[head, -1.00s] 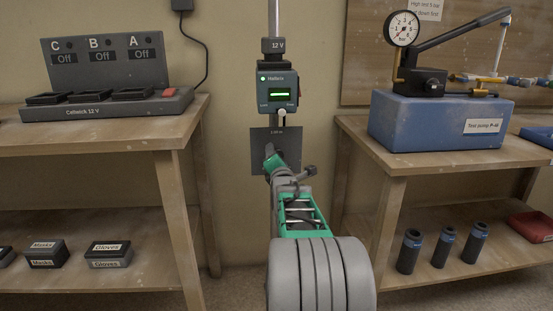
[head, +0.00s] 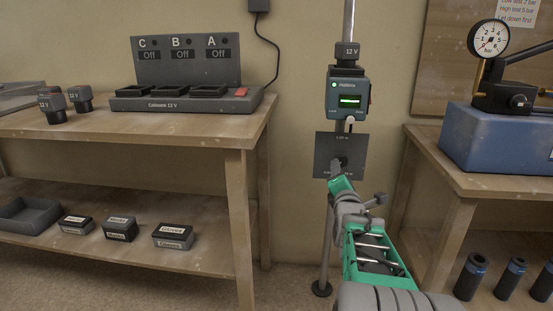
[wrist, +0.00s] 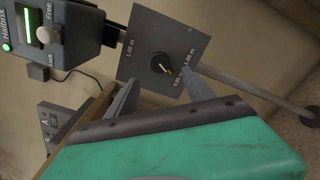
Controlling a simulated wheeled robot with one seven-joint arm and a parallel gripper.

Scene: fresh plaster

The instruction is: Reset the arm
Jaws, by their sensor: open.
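My arm, green and grey, reaches up from the bottom right of the head view. My gripper (head: 340,170) is at its far end, in front of a dark square plate (head: 352,148) on the pole; the arm partly hides the plate. In the wrist view my gripper (wrist: 160,97) has its two grey fingers spread apart with nothing between them. The plate (wrist: 140,38) lies beyond the fingertips, with a black round knob (wrist: 160,64) and markings such as 1.00 m. I cannot tell whether a fingertip touches the plate.
The Halbrix laser unit (head: 348,92) with a green display sits above the plate on a pole (head: 327,235). A charger (head: 187,101) and loose 12 V packs stand on the left bench (head: 200,128). A blue test pump (head: 490,140) stands on the right bench.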

